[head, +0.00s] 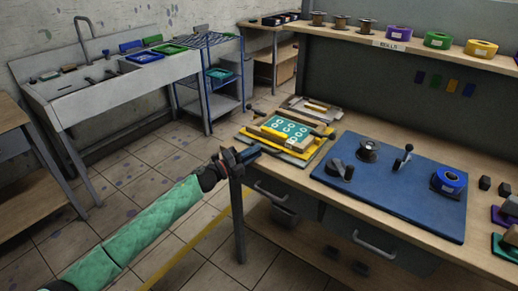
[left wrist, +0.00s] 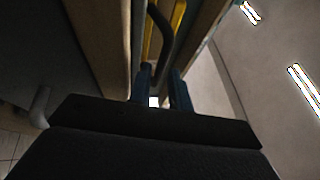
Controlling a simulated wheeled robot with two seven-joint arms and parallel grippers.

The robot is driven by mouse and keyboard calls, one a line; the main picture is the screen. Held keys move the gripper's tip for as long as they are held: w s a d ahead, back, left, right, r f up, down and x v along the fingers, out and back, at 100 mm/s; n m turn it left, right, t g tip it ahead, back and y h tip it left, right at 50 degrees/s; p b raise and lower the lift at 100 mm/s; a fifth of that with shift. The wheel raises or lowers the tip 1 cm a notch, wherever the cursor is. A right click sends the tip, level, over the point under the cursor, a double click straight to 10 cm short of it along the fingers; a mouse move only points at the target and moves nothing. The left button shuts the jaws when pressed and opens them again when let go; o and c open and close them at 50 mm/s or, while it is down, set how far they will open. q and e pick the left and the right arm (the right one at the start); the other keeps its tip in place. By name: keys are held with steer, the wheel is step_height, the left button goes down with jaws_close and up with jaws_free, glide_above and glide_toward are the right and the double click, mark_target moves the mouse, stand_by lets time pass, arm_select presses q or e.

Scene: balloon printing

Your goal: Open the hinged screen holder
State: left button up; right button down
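The hinged screen holder (head: 286,130) lies flat on the wooden table's left end, a wood-toned frame around a teal screen with pale round marks, over a yellow base (head: 300,153). My left gripper (head: 251,153) is at its near left edge, beside a dark bar-like handle (head: 270,150). In the left wrist view the two blue fingers of my left gripper (left wrist: 162,88) stand apart with a bright gap between them. A dark curved handle (left wrist: 166,30) is just beyond them, in front of a yellow strip; contact cannot be told. My right gripper is out of view.
A blue mat (head: 395,190) with dark tools and a blue tape roll (head: 447,181) covers the table's middle. A shelf (head: 400,42) with tape rolls stands behind. A sink (head: 75,85) and a blue rack (head: 210,85) are at the back left. The floor at left is open.

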arm_select(q)
steer(key=shift+x, duration=1)
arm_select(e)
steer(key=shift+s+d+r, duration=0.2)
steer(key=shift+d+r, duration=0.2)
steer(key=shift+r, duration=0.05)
arm_select(q)
jaws_close()
